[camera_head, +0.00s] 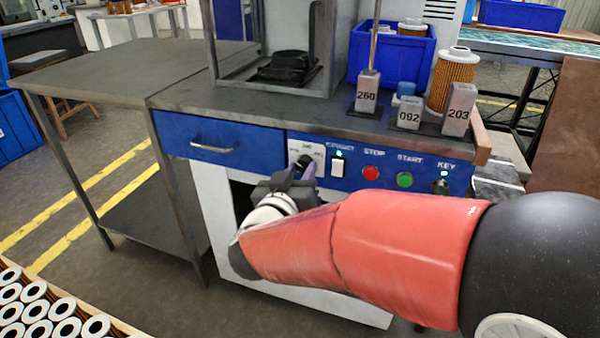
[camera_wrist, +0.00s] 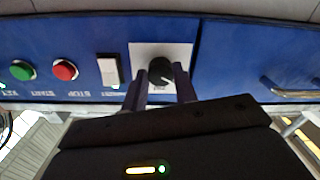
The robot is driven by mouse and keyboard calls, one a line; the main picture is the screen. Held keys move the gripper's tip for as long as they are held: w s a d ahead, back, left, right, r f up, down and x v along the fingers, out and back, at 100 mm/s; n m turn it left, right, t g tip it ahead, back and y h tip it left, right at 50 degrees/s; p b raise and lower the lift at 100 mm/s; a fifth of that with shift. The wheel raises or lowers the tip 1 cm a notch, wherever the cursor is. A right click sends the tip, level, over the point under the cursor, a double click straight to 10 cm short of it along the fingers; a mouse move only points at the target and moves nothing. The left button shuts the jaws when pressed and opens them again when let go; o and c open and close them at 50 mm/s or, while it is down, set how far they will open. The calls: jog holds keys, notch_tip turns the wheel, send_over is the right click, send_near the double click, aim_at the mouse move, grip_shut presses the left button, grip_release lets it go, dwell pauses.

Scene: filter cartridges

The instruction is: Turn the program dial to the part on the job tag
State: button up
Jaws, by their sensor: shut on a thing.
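The program dial (camera_head: 303,162) is a black knob on a white plate in the blue front panel of the machine. It also shows in the wrist view (camera_wrist: 160,70), between my fingertips. My gripper (camera_head: 294,176) is at the dial, its two fingers closed on the knob's sides; in the wrist view my gripper (camera_wrist: 160,80) points straight at the panel. The plate's print is too small and partly hidden to read fully. Tags reading 260 (camera_head: 367,95), 092 (camera_head: 409,115) and 203 (camera_head: 458,112) stand on the bench top. I cannot tell which is the job tag.
Right of the dial are a white switch (camera_head: 338,163), a red stop button (camera_head: 371,173), a green start button (camera_head: 404,180) and a key switch (camera_head: 441,186). A drawer handle (camera_head: 213,147) is to the left. A filter cartridge (camera_head: 452,78) and blue bin (camera_head: 392,55) stand on top.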

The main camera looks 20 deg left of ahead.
jog(key=shift+f+m+b, duration=0.1)
jog(key=shift+m+b, duration=0.2)
jog(key=shift+f+m+b, duration=0.1)
jog(key=shift+m+b, duration=0.5)
jog(key=shift+b, duration=0.05)
jog(key=m+b, duration=0.4)
jog(key=shift+f, duration=0.1)
jog(key=m+b, duration=0.2)
jog(key=m, duration=0.1)
jog(key=m+b, duration=0.2)
jog(key=shift+a+r+m, duration=0.1)
jog(key=shift+r+m, duration=0.1)
jog(key=shift+m, duration=0.2)
jog(key=o, duration=1)
jog(key=shift+c, duration=0.2)
jog(key=shift+r, duration=0.1)
